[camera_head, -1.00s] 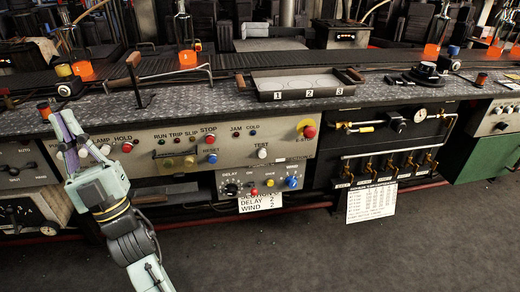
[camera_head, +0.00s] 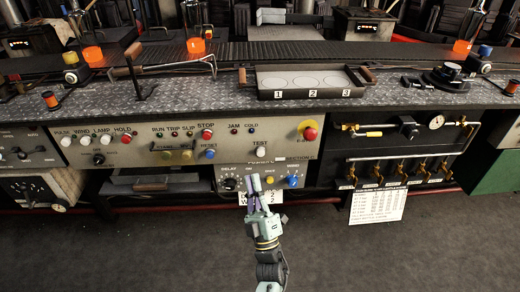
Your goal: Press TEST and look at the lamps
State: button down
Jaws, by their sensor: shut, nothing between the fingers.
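The TEST button (camera_head: 260,152) is a pale round knob under its label on the grey control panel (camera_head: 222,142). The small RUN lamp (camera_head: 158,135), TRIP lamp (camera_head: 173,134) and SLIP lamp (camera_head: 188,134) sit left of the red STOP button (camera_head: 207,134). The JAM lamp (camera_head: 234,131) and COLD lamp (camera_head: 251,131) are above and left of TEST. All the lamps look dark and small; I cannot tell surely whether any is lit. My gripper (camera_head: 255,178) is shut and empty, pointing up below TEST, and covers part of the lower DELAY box (camera_head: 222,172).
The red E-STOP (camera_head: 310,133) is right of TEST; the blue RESET button (camera_head: 210,154) is to its left. A tray (camera_head: 310,94) marked 1, 2, 3 stands on the bench above. Brass valves and pipes (camera_head: 400,172) are at right. The floor in front is clear.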

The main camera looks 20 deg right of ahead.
aim_at(261, 153)
jog(key=shift+s+d+f, duration=0.5)
jog(key=shift+d+f, duration=0.25)
jog(key=shift+f, duration=0.15)
jog(key=shift+w, duration=0.1)
jog(key=w+d+b, duration=0.2)
jog(key=w, duration=0.6)
jog(key=shift+w+d, duration=0.15)
jog(key=shift+d, duration=0.05)
jog(key=shift+w, duration=0.1)
dwell(0.8)
jog(key=shift+w+d+b, duration=0.1)
jog(key=shift+w+b, duration=0.2)
jog(key=shift+b, duration=0.2)
